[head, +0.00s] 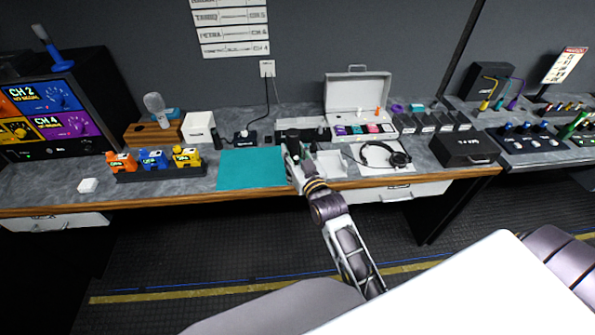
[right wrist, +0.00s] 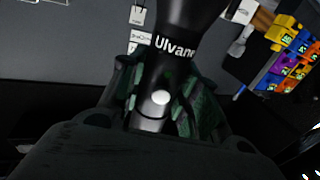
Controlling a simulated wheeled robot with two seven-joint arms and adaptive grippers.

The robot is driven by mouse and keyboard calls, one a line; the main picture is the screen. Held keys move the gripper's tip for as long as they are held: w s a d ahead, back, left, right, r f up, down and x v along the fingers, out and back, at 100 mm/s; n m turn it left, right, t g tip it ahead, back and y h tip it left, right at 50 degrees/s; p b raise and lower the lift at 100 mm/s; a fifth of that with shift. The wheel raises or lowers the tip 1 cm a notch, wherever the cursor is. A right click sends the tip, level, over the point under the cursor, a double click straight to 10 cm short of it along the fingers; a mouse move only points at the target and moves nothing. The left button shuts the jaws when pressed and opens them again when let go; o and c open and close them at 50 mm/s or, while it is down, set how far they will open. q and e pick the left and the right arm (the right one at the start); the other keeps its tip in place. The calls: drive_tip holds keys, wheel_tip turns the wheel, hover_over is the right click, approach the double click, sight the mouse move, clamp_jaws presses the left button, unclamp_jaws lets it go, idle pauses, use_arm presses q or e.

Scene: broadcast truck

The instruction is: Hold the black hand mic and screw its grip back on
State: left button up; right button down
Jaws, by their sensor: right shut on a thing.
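The black hand mic (right wrist: 165,75) fills the middle of the right wrist view. It has a dark band lettered "Ulvane" and a white round button lower down. My right gripper (right wrist: 160,108) is shut on it, with a finger on each side of the part with the button. In the head view my right gripper (head: 291,146) is over the worktop, just right of the teal mat; the mic is too small and dark there to make out. The mic's upper end is cut off in the wrist view, and the joint of its grip cannot be told. My left gripper is not in view.
The teal mat (head: 250,169) is bare. A white tray (head: 331,164) and a black headset (head: 385,155) lie right of my gripper. Behind stands an open case (head: 357,90). Colourful blocks (head: 153,162) and a wooden stand (head: 152,134) are to the left.

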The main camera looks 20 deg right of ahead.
drive_tip(key=w+r+y+p, duration=0.1)
drive_tip(key=w+r, duration=1)
drive_tip(key=r, duration=0.4)
drive_tip(key=w+f, duration=0.2)
drive_tip(key=f, duration=0.4)
drive_tip(key=w+f+n, duration=0.1)
drive_tip(key=w+f, duration=0.2)
drive_tip(key=f, duration=0.4)
drive_tip(key=shift+a+f+y, duration=0.25)
drive_tip(key=shift+f+y, duration=0.05)
drive_tip(key=shift+y, duration=0.1)
drive_tip(key=shift+f, duration=0.15)
wheel_tip(320, 180, down, 6)
drive_tip(key=b, duration=0.6)
drive_tip(key=shift+f, duration=0.25)
